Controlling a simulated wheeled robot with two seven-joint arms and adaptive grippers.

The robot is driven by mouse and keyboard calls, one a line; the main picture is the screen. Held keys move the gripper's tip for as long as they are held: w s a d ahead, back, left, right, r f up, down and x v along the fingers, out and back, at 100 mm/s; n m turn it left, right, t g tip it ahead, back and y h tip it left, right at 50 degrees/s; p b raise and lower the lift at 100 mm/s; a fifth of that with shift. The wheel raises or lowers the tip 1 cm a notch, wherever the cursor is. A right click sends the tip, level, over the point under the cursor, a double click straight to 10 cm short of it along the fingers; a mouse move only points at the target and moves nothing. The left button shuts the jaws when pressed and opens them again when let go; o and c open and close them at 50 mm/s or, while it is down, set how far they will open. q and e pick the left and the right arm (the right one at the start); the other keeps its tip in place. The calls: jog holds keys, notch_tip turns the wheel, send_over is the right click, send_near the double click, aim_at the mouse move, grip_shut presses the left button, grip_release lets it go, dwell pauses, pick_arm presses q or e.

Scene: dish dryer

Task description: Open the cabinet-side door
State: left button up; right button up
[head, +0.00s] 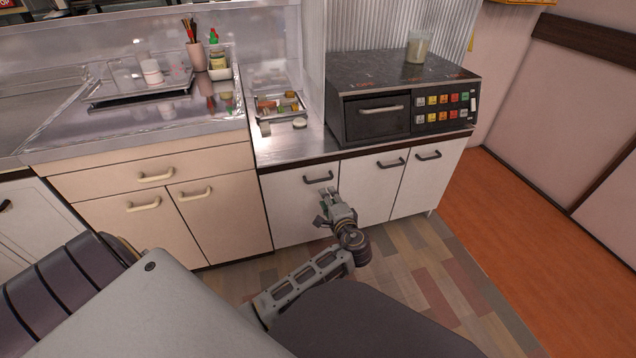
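The white base cabinet has a left door (293,215), a middle door (370,190) and a right door (428,182), all closed. The left door has a dark bar handle (318,179) near its top right; the others have similar handles. My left gripper (328,192) is in front of the left door, just below that handle. Its fingers look apart with nothing between them; I cannot tell if they touch the door. The dark dryer (395,65) on the counter above has a closed front door with a bar handle (381,109). My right gripper is not in view.
Cream cabinets (225,225) with a drawer and doors stand to the left. A small tray (280,104) with colored pieces sits on the counter. A jar (418,48) stands on the dryer. The floor (425,255) right of my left arm is clear.

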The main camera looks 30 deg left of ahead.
aim_at(318, 181)
pick_arm(q)
jog(key=shift+b+x, duration=2.3)
jog(key=shift+x, duration=3.85)
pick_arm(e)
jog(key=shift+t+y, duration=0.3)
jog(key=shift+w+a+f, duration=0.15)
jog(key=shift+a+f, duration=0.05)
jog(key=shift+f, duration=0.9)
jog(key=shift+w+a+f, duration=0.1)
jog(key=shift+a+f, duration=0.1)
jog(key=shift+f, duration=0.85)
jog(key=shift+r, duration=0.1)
pick_arm(q)
grip_shut()
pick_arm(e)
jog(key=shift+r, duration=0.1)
